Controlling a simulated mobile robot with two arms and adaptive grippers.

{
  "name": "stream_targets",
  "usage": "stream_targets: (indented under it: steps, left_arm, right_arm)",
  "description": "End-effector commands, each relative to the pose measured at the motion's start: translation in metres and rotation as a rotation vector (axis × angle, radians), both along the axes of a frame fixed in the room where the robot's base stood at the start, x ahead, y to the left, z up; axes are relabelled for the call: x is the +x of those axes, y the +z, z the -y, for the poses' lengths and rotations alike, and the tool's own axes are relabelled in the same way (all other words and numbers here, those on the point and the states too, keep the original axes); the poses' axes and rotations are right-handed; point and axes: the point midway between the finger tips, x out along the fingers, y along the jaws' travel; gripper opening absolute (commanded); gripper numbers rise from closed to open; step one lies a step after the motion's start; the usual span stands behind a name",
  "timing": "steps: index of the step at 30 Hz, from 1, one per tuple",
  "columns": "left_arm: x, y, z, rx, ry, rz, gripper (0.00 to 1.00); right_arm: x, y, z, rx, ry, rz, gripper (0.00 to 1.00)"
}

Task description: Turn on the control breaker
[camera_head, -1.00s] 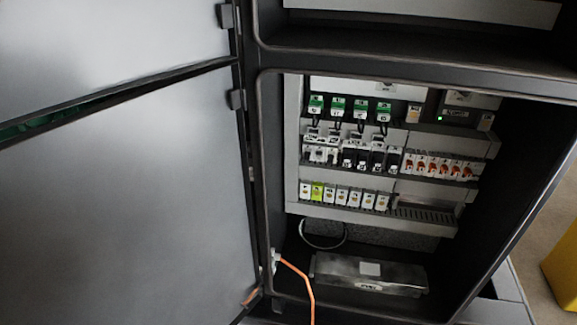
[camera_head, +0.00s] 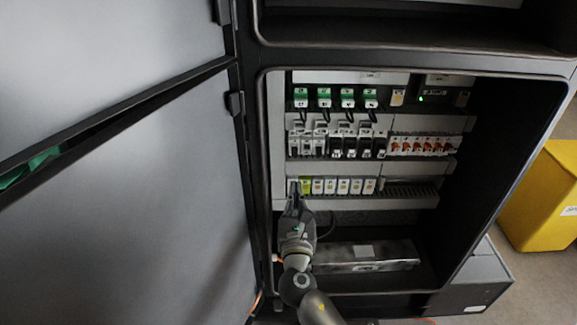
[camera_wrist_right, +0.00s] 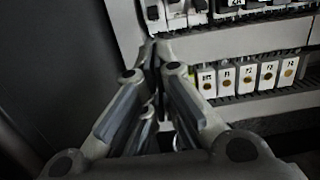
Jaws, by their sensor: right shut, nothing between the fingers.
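The open cabinet holds a middle row of breakers: a group with white and black bodies (camera_head: 335,143) on the left and a group with orange levers (camera_head: 422,145) on the right. I cannot tell which one is the control breaker. My right gripper (camera_head: 293,192) is shut and empty, pointing up at the left end of the lower row of terminal blocks (camera_head: 343,186). In the right wrist view its fingertips (camera_wrist_right: 152,46) meet just left of the white blocks (camera_wrist_right: 250,76), below the breakers (camera_wrist_right: 180,12). I cannot tell whether they touch anything. My left gripper is out of view.
The open cabinet door (camera_head: 120,210) stands close on the left. Green-topped modules (camera_head: 347,98) and a lit green lamp (camera_head: 421,99) sit above the breakers. A grey box (camera_head: 365,255) lies on the cabinet floor. A yellow bin (camera_head: 545,195) stands outside right.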

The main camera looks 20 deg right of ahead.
Motion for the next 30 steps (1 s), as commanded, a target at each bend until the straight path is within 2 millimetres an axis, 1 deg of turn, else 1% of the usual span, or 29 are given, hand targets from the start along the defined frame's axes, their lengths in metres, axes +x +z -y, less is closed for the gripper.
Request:
stream_targets:
  steps: [8,11,14,18,24,27,30]
  left_arm:
    - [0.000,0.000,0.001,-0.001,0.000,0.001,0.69]
    - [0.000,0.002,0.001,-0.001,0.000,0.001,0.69]
    - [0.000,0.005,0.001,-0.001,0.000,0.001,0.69]
    - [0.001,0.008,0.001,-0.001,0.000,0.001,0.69]
    - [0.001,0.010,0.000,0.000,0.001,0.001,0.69]
    - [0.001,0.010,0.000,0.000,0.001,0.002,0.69]
    - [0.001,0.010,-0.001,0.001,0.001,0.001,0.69]
  right_arm:
    - [0.001,0.000,0.000,0.002,0.001,-0.001,0.00]
    - [0.008,0.001,0.002,0.002,0.002,0.000,0.00]
    - [0.022,0.003,0.006,0.003,0.001,0.001,0.00]
    - [0.048,0.006,0.013,0.002,0.001,0.001,0.00]
    - [0.078,0.008,0.022,0.002,0.001,-0.001,0.00]
    - [0.088,0.008,0.025,0.004,0.002,-0.001,0.00]
    - [0.094,0.008,0.027,0.004,0.001,-0.003,0.00]
